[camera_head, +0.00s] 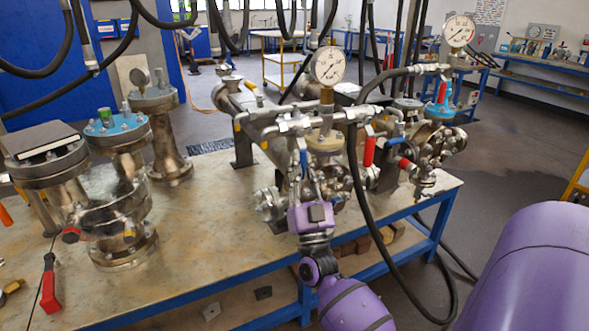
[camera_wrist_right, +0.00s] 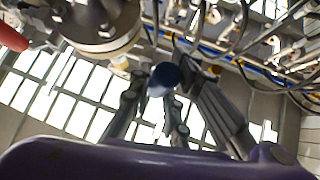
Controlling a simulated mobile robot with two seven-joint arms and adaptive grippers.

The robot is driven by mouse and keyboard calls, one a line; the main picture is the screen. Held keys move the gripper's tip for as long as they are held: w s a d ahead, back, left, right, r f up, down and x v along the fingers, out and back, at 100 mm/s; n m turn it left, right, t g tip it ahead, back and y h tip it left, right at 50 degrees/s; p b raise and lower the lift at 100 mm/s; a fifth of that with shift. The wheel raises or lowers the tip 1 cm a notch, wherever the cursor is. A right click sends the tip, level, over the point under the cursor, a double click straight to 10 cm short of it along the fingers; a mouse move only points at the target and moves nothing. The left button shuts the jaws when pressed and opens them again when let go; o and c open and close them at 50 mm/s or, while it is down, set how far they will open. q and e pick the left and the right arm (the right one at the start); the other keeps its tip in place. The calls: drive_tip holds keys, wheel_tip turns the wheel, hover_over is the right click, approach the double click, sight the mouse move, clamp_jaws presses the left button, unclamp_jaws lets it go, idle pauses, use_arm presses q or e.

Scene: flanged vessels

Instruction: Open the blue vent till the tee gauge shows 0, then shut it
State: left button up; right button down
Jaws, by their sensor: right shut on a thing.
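The tee gauge (camera_head: 329,65) is a round white dial on a brass stem, standing on the pipe tee (camera_head: 325,123) in the middle of the bench. Its needle is too small to read surely. The blue vent handle (camera_head: 303,161) hangs below the tee's left part. My right gripper (camera_head: 311,178) reaches up to it from the front, its fingers partly lost among the fittings. In the right wrist view the blue handle's end (camera_wrist_right: 163,79) sits between the fingers, which are shut on it. My left gripper is not in view.
A red handle (camera_head: 369,152) and a second blue handle (camera_head: 394,140) are close on the right. Another gauge (camera_head: 460,31) stands at the right rear. A black hose (camera_head: 366,225) loops past the bench's front edge.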

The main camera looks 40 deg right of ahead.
drive_tip(key=shift+d+f+n+t+y, duration=0.1)
drive_tip(key=shift+d+n+t+y, duration=0.4)
drive_tip(key=shift+n, duration=0.5)
drive_tip(key=shift+s+a+y, duration=0.1)
drive_tip(key=shift+y, duration=0.2)
drive_tip(key=c, duration=1.6)
unclamp_jaws()
drive_tip(key=shift+c, duration=0.2)
drive_tip(key=v, duration=1.2)
